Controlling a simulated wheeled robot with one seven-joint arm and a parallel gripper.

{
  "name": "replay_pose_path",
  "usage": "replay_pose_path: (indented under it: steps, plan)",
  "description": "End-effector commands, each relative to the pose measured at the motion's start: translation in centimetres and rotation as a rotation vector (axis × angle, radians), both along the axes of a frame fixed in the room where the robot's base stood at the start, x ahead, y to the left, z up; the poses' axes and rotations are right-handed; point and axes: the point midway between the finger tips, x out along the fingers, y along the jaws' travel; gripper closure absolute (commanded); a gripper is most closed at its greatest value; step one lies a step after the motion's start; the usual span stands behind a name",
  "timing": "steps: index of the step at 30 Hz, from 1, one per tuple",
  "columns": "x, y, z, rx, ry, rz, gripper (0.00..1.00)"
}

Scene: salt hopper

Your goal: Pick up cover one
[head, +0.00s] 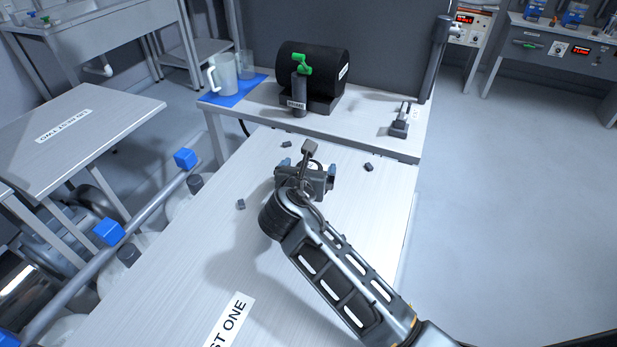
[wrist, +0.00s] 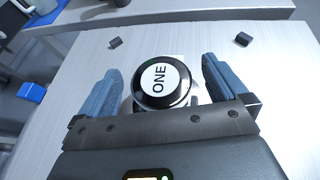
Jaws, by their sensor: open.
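Cover one is a round black cap with a white disc lettered "ONE" (wrist: 161,82), seen in the wrist view between my two blue fingers. My gripper (wrist: 164,84) is open, with a finger on each side of the cover and a visible gap at both. In the head view my gripper (head: 306,165) hangs over the far part of the bench, and it hides most of the cover. I cannot tell how high the fingers are above the bench top.
Small dark blocks (head: 369,167) (head: 240,204) lie on the bench (head: 180,270) around the gripper.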

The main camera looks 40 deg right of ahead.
Motion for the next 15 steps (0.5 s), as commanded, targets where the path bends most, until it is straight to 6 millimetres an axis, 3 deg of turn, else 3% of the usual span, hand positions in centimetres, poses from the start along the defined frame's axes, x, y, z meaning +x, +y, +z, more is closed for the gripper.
replay_pose_path:
  steps: [10,15]
  plan:
    - [0.46,-0.75,-0.42,0.000,0.000,0.001,0.00]
    - [0.46,-0.73,-0.41,0.000,0.000,0.001,0.15]
